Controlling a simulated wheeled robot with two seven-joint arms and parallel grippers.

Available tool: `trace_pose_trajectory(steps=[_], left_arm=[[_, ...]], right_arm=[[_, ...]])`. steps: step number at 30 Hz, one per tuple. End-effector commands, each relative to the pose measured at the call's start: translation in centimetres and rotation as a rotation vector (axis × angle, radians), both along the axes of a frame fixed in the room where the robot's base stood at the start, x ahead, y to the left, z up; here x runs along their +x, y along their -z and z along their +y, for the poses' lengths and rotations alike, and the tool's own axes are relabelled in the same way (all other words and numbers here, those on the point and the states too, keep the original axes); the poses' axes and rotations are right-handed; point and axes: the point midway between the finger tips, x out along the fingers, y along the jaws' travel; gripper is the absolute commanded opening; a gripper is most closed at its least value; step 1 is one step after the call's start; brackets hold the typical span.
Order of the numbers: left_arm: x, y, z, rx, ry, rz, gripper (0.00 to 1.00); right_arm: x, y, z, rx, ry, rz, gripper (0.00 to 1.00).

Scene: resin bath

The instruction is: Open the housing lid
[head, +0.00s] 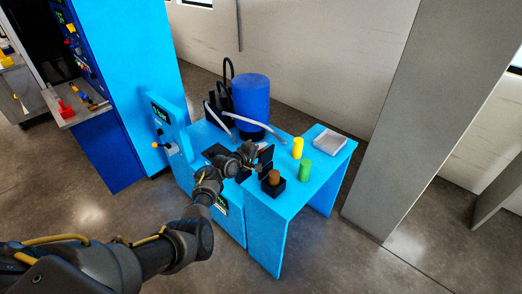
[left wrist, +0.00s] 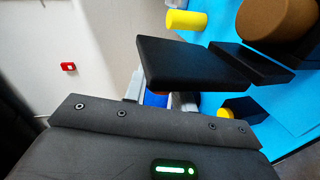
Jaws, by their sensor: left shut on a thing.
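My left gripper (head: 251,153) reaches over the light blue bench and is shut on a dark piece, which seems to be the housing lid (head: 266,154). The lid looks like a black panel standing tilted up from the bench. In the left wrist view a flat black slab (left wrist: 190,63), which may be the lid or a finger pad, stands just ahead of the gripper body. The exact contact and the lid's hinge are hidden. My right gripper is in neither view.
A brown cylinder (head: 274,177) stands in a black block close in front. A yellow cylinder (head: 298,148), a green cylinder (head: 305,170) and a pale tray (head: 330,141) are to the right. A dark blue drum (head: 251,102) with grey hoses stands behind. The bench (head: 285,205) is clear at its front right.

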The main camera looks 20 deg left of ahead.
Motion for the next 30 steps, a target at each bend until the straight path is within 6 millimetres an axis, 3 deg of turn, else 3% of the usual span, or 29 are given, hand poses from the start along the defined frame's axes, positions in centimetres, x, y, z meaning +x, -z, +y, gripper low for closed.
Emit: trace_pose_trajectory(steps=[6,7,12,23,30], left_arm=[[0.0,-0.1,-0.1,0.000,0.000,-0.002,0.00],[0.0,-0.1,-0.1,0.000,0.000,-0.002,0.27],[0.0,-0.1,-0.1,0.001,0.000,-0.001,0.47],[-0.4,-0.1,0.2,0.002,0.000,-0.001,0.47],[-3.5,-1.0,1.3,0.004,-0.001,-0.002,0.47]], right_arm=[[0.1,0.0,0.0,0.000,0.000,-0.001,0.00],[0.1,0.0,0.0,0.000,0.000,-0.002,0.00],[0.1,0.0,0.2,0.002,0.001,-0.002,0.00],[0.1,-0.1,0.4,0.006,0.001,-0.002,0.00],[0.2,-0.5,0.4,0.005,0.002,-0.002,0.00]])
